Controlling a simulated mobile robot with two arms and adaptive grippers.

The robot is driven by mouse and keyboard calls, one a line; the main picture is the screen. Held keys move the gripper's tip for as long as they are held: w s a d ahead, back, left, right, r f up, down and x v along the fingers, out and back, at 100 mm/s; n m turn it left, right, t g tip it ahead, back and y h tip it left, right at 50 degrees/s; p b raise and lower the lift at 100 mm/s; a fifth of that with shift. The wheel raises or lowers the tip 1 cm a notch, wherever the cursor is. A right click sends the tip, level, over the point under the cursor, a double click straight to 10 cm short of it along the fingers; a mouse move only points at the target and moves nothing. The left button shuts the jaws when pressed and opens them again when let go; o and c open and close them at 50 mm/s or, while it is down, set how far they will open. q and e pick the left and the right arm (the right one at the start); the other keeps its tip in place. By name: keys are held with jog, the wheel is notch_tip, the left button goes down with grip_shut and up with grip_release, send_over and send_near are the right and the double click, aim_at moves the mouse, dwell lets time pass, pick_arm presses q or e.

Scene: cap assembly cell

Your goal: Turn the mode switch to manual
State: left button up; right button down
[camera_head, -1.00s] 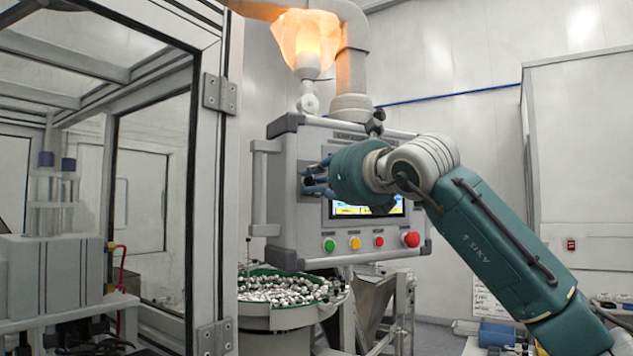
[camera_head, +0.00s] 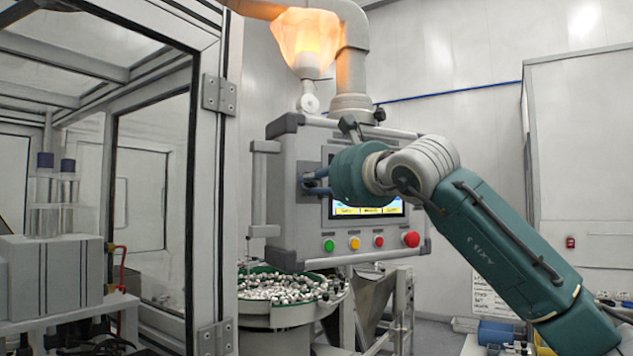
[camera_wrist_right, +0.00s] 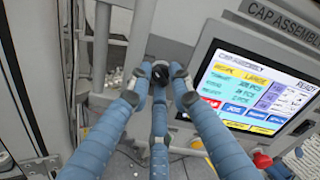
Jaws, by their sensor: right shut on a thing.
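The control panel (camera_head: 290,228) hangs in the middle of the head view, with a lit screen and a row of coloured buttons below it. My right gripper (camera_head: 306,183) is at the panel's left part, beside the screen. In the right wrist view its blue fingers (camera_wrist_right: 156,85) are closed around a small dark round knob, the mode switch (camera_wrist_right: 160,72). The fingers cover much of the switch, and its setting cannot be read. My left gripper is in neither view.
The panel's screen (camera_wrist_right: 255,85) is right of the fingers. Green, yellow and red buttons and a larger red button (camera_head: 411,239) line the lower edge. A bowl of caps (camera_head: 290,290) stands below. A framed glass enclosure (camera_head: 205,180) is at the left.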

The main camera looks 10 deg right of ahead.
dwell(0.4)
jog(key=c, duration=1.6)
grip_release()
jog(key=v, duration=1.2)
